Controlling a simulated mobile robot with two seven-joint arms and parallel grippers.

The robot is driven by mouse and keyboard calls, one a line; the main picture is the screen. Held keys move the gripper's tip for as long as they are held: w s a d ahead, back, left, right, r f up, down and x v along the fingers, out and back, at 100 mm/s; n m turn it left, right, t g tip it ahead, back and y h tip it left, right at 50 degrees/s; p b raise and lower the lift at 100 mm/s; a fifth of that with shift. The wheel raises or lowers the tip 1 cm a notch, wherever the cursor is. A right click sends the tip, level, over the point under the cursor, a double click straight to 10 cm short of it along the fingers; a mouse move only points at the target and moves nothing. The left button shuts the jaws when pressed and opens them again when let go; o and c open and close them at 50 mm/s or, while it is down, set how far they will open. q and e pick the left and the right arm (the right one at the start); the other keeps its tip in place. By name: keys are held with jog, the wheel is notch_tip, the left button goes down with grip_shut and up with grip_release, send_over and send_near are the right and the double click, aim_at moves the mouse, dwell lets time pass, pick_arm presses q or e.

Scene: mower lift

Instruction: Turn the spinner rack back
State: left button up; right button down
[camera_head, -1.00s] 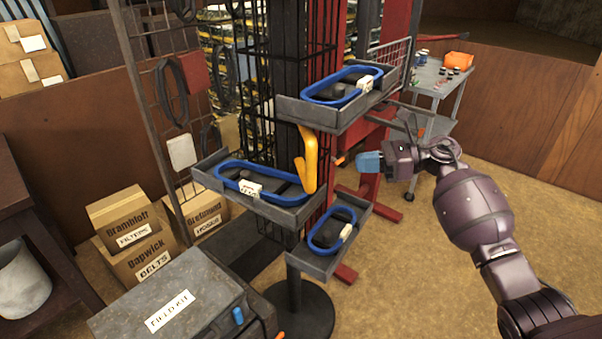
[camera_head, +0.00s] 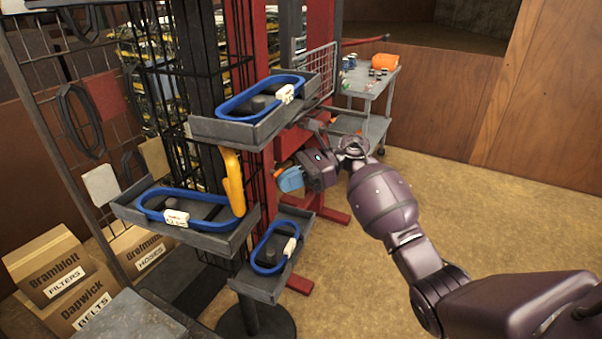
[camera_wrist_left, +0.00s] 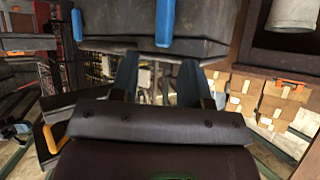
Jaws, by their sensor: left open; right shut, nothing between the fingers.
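The spinner rack is a dark post on a round base (camera_head: 255,322), with grey trays at different heights. The upper tray (camera_head: 232,131), left tray (camera_head: 215,243) and lower tray (camera_head: 262,290) each hold a blue looped belt with a white tag. A yellow handle (camera_head: 233,182) stands upright between the upper and left trays. My right gripper (camera_head: 288,180), blue-tipped, is shut and empty, right of the handle and apart from it, below the upper tray. My left gripper (camera_wrist_left: 157,78) shows only in the left wrist view, open, with nothing between its fingers, near a grey case (camera_wrist_left: 110,25).
A wire panel (camera_head: 65,150) and cardboard boxes (camera_head: 50,262) stand at the left. A red frame (camera_head: 322,50) rises behind the rack. A grey cart (camera_head: 362,82) with small items stands farther back. The floor on the right is open.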

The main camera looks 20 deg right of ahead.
pick_arm(q)
jog(key=shift+s+r+p, duration=0.1)
jog(key=shift+r+p, duration=0.5)
jog(key=shift+p, duration=0.05)
pick_arm(e)
jog(key=a+f, duration=0.1)
jog(key=a, duration=0.7)
jog(key=shift+f, duration=0.3)
